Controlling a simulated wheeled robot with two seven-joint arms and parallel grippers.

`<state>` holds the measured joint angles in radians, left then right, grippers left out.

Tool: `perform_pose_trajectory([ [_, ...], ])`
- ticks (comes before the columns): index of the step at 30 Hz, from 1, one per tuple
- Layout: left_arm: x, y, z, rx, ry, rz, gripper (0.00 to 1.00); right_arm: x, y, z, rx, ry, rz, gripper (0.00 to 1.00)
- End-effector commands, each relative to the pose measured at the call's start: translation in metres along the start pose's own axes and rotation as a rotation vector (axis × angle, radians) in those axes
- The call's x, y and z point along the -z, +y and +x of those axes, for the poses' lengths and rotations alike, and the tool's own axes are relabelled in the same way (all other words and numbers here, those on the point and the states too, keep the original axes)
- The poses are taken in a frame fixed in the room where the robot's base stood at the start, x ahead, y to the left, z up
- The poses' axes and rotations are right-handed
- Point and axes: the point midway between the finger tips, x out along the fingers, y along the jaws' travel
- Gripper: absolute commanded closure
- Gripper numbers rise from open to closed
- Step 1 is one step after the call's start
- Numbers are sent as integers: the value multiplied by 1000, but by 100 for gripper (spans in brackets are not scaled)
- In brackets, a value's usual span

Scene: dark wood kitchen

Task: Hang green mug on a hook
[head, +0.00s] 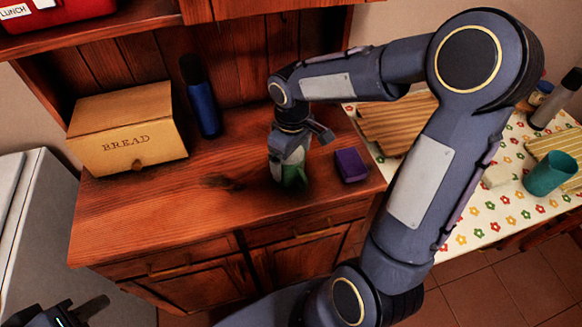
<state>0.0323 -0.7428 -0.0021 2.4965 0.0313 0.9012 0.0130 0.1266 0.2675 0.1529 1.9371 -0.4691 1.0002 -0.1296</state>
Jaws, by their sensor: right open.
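The green mug (296,178) stands on the wooden counter of the hutch, partly hidden by my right gripper (287,163). My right gripper reaches down over the mug from above with its jaws open. I cannot tell whether the fingers touch it. My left gripper (78,314) shows only in part at the bottom left corner, far from the mug; its jaw state is unclear. No hook can be made out in this view.
On the counter are a bread box (127,130), a blue bottle (203,108) and a purple box (351,166) close right of the mug. A flowered table (470,220) at right holds a teal cup (549,174) and striped mats. The counter's front left is clear.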

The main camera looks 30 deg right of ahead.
Motion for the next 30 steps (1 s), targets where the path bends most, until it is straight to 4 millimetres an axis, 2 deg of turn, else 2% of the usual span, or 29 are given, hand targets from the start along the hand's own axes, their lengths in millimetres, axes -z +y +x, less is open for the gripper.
perform_pose_trajectory([
  [4, 0, 0, 0, 0, 0, 0, 64, 0, 0, 0, 0, 0, 0, 7],
  [17, 0, 0, 0, 0, 0, 0, 64, 0, 0, -1, 0, 0, 0, 63],
  [26, 0, 0, 0, 0, 0, 0, 64, 0, 0, -4, -1, 2, 1, 63],
  [30, 0, 0, -1, 0, 0, 0, 64, 1, 0, -14, -2, 4, 1, 63],
])
